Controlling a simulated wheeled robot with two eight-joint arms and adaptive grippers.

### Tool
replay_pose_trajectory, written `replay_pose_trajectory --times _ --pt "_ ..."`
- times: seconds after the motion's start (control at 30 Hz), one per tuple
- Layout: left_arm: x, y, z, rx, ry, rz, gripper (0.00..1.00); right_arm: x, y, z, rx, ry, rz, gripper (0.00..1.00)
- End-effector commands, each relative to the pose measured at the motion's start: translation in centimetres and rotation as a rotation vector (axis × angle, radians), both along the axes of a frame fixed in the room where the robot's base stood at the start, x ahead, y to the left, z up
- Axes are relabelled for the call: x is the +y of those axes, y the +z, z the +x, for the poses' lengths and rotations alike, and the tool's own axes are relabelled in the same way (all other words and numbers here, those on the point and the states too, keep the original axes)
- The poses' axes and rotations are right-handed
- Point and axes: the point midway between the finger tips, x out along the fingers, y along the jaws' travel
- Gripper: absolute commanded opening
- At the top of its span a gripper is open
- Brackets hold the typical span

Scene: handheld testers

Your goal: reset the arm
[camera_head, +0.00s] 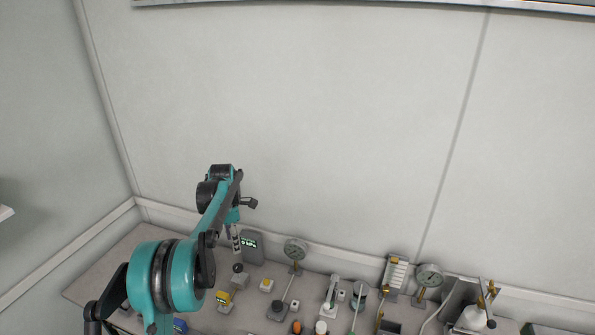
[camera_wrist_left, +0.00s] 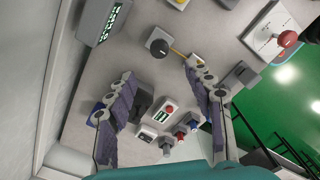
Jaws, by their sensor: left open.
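My left arm comes in from the lower left in the head view, and my left gripper (camera_head: 236,238) hangs over the left back part of the bench (camera_head: 105,275), near a grey tester with a lit green display (camera_head: 251,244). In the left wrist view the two fingers of the left gripper (camera_wrist_left: 157,70) are spread wide with nothing held between them. A black knob (camera_wrist_left: 158,47) shows beyond the fingertips. The same lit tester is at the upper left of that view (camera_wrist_left: 102,22). My right arm and gripper are in neither view.
Round dial gauges (camera_head: 295,249) (camera_head: 429,276) and small testers crowd the bench. A pale wall (camera_head: 330,120) rises behind the bench. The air above the bench's right part is clear.

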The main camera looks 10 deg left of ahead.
Motion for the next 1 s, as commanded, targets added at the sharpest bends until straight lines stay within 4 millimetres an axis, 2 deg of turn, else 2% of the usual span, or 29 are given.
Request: replay_pose_trajectory --times 0.13,0.27,0.4,0.6,0.77,1.0 --pt "-0.9 1.2 -0.6 -0.016 -0.066 0.006 0.53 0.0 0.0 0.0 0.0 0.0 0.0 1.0" --pt "-3.6 4.1 -2.4 -0.067 -0.268 0.03 0.53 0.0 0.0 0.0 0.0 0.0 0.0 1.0" --pt "-7.4 7.6 -5.9 -0.139 -0.582 0.081 0.53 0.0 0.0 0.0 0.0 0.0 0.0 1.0" --pt "-12.4 10.5 -12.0 -0.229 -1.034 0.189 0.53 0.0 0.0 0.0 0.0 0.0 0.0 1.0" --pt "-15.7 11.0 -17.5 -0.283 -1.389 0.305 0.53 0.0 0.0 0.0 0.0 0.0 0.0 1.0" --pt "-19.5 8.7 -25.1 -0.327 -1.886 0.522 0.53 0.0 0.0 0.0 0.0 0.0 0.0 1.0"
